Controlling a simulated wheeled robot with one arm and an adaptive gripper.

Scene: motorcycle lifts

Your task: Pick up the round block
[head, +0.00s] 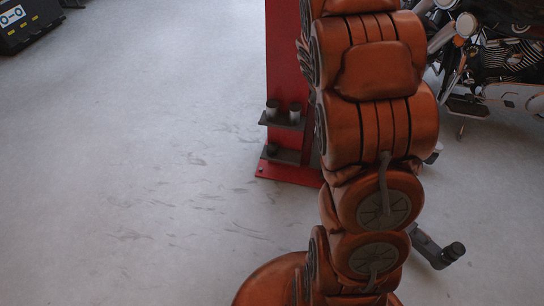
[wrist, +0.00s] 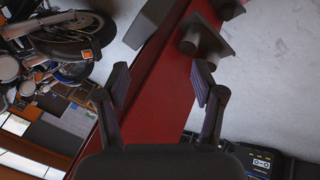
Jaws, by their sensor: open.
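Short round grey blocks stand on small dark shelves on a red lift post. In the head view, two sit on the upper shelf, one at left (head: 272,107) and one at right (head: 295,113), and a darker one (head: 271,150) sits on the lower shelf. I cannot tell which is the task's block. In the wrist view my gripper (wrist: 161,83) is open and empty, in front of the red post. A round block (wrist: 190,41) shows on a shelf beyond the right finger, apart from it. My gripper is not visible in the head view.
The red post (head: 280,60) rises from a base on the floor. My orange arm hides part of it. A motorcycle (head: 510,75) stands at the right, and a dark bracket with a round pad (head: 452,252) lies lower right.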

